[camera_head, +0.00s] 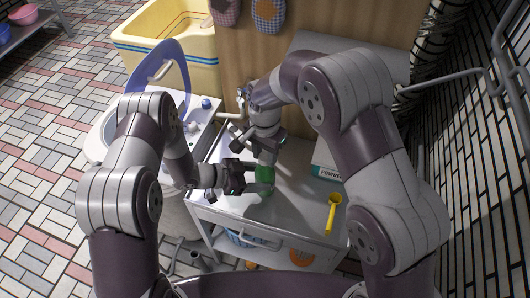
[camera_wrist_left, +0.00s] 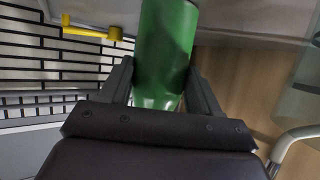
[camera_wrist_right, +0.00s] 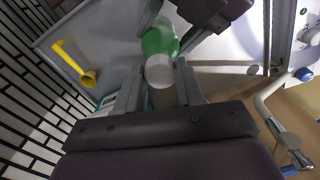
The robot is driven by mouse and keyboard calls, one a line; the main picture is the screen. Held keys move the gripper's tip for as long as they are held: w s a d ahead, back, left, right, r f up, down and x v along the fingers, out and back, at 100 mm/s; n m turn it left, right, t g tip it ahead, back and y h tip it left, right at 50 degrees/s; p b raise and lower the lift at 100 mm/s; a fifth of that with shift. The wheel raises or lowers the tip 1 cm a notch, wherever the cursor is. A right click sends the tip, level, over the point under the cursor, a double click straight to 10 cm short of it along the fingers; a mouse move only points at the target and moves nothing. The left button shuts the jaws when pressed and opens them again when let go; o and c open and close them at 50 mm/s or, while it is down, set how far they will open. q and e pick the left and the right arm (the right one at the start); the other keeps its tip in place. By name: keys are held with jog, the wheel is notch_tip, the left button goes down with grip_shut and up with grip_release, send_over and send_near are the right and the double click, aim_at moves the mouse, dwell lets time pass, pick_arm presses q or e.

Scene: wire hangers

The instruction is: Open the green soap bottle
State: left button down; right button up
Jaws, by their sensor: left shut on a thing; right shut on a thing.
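The green soap bottle (camera_head: 264,174) stands on the white cabinet top (camera_head: 296,205) in the head view. My left gripper (camera_head: 258,178) reaches in from the left and is shut around the bottle's green body, which also fills the middle of the left wrist view (camera_wrist_left: 165,50). My right gripper (camera_head: 267,150) comes from above and is shut on the bottle's white cap (camera_wrist_right: 159,71), as the right wrist view shows between its fingers. The cap sits on the top end of the green body, and I see no gap between them. In the head view my right gripper mostly hides the cap.
A yellow scoop (camera_head: 333,212) lies to the right of the bottle. A white powder box (camera_head: 326,162) stands behind it. A washing machine with a raised blue lid (camera_head: 186,75) is to the left. A wall with dark lines is at right.

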jog(key=n, duration=1.2)
jog(key=shift+r+n, duration=0.1)
jog(key=shift+n, duration=0.2)
jog(key=n, duration=0.3)
jog(key=shift+n, duration=0.4)
jog(key=n, duration=0.3)
jog(key=shift+n, duration=0.3)
jog(key=n, duration=1)
jog(key=shift+n, duration=0.4)
jog(key=n, duration=0.4)
jog(key=shift+r, duration=0.15)
